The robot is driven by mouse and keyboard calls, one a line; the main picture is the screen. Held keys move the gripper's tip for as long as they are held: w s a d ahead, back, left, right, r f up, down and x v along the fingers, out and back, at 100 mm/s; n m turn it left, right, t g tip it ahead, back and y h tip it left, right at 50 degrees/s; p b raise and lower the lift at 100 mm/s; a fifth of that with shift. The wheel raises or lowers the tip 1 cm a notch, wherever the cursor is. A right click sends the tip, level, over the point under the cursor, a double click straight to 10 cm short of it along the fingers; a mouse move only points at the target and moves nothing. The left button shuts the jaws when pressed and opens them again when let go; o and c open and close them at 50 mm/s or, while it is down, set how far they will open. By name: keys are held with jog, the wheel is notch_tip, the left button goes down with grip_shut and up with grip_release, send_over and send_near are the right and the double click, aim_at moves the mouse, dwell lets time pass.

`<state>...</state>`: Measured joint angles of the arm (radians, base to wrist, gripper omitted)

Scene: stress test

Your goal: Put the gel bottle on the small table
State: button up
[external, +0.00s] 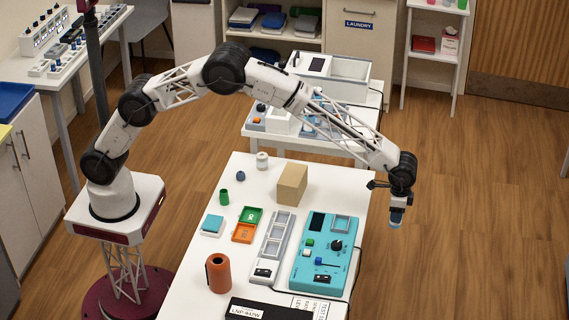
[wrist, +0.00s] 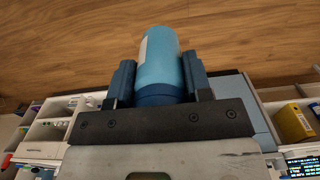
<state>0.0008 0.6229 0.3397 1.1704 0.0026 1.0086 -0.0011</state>
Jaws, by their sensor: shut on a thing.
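A blue bottle (wrist: 158,62), which I take to be the gel bottle, sits between the two fingers of my gripper (wrist: 159,84) in the wrist view. The fingers press on its two sides. In the external view my gripper (external: 397,206) points down past the right edge of the front white table (external: 345,186), over the wood floor. The bottle (external: 396,217) shows small and blue at its tip. A second white table (external: 364,126) stands behind the front one. I cannot tell which table is the small one.
The front table carries a teal device (external: 324,252), a grey tray (external: 272,247), a cardboard box (external: 292,184), an orange cylinder (external: 218,273) and several small items. The rear table holds devices and a white bin (external: 335,70). A white shelf (external: 434,53) stands at back right. Floor right of the tables is clear.

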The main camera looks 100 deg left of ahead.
dwell(0.3)
jog(key=r, duration=1.3)
jog(key=shift+s+r, duration=0.25)
jog(key=shift+s, duration=0.15)
jog(key=s+a+r+n, duration=0.1)
jog(key=s+n, duration=0.1)
jog(key=s, duration=1)
jog(key=s+a+r+n, duration=0.1)
jog(key=s+a, duration=0.1)
jog(key=s, duration=0.9)
jog(key=s+f+n, duration=0.2)
jog(key=s, duration=2.1)
jog(key=shift+a+f, duration=0.2)
jog(key=shift+f, duration=2.45)
notch_tip(320, 180, down, 6)
jog(key=shift+f, duration=0.15)
jog(key=shift+f, duration=0.1)
jog(key=shift+f, duration=1.8)
